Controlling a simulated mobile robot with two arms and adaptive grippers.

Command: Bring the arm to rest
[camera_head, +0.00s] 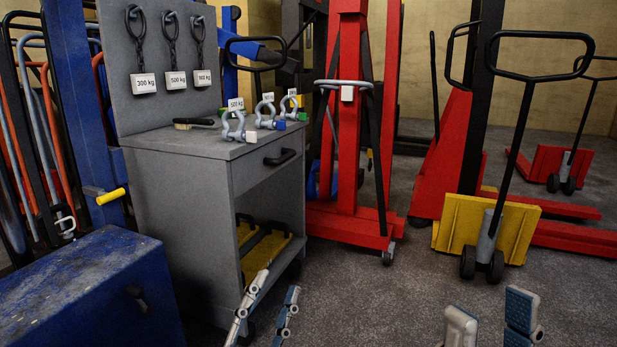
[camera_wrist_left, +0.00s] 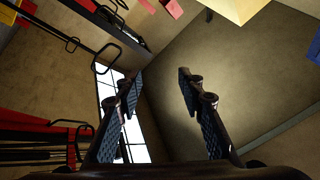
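My left gripper (camera_head: 279,282) is at the bottom of the head view, in front of the grey cabinet. Its two fingers are apart, and in the left wrist view (camera_wrist_left: 160,78) the gap between them is empty. That view looks past the fingers to a plain wall, windows and red equipment. My right gripper (camera_head: 490,306) is at the bottom right of the head view, above the dark floor. Its two fingertips are apart with nothing seen between them. The rest of both arms is out of the head view.
The grey cabinet (camera_head: 183,172) carries shackles (camera_head: 236,127) on top. A blue box (camera_head: 85,290) stands at lower left. A red hoist (camera_head: 350,120) stands behind. A wheeled truck with a yellow plate (camera_head: 462,222) and black handle is at right. Floor (camera_head: 385,300) between the grippers is clear.

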